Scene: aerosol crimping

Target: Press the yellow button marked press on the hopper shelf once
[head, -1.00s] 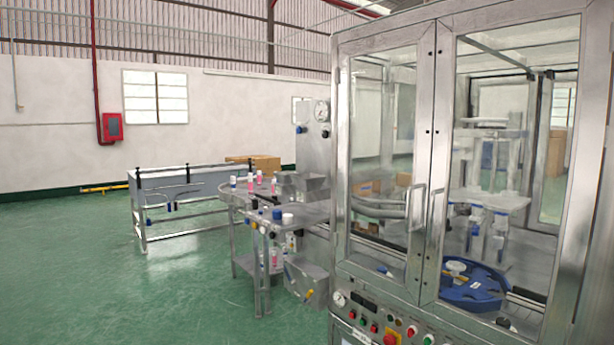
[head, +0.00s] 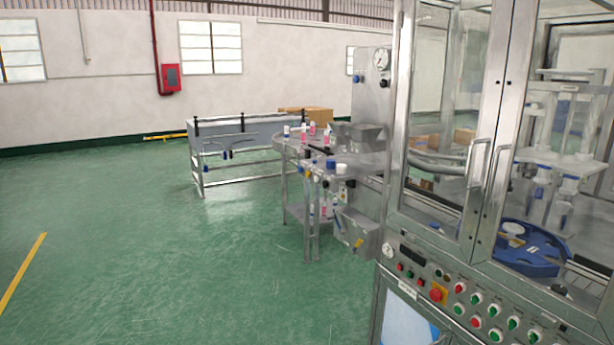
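No yellow button marked press can be made out in the head view. A steel box-like bin (head: 357,230) hangs at the near end of the side table, with a small yellow piece (head: 359,243) on its front. I cannot tell whether that piece is a button or a handle. A steel hopper-like tray (head: 357,135) stands on the table beside the machine; no marking on it is readable. My gripper is not in view.
The glass-doored crimping machine (head: 402,150) fills the right side, with a panel of red and green buttons (head: 476,299) below. The side table (head: 352,166) carries several small cans. A steel conveyor frame (head: 198,165) stands behind. Green floor (head: 150,250) at left is clear.

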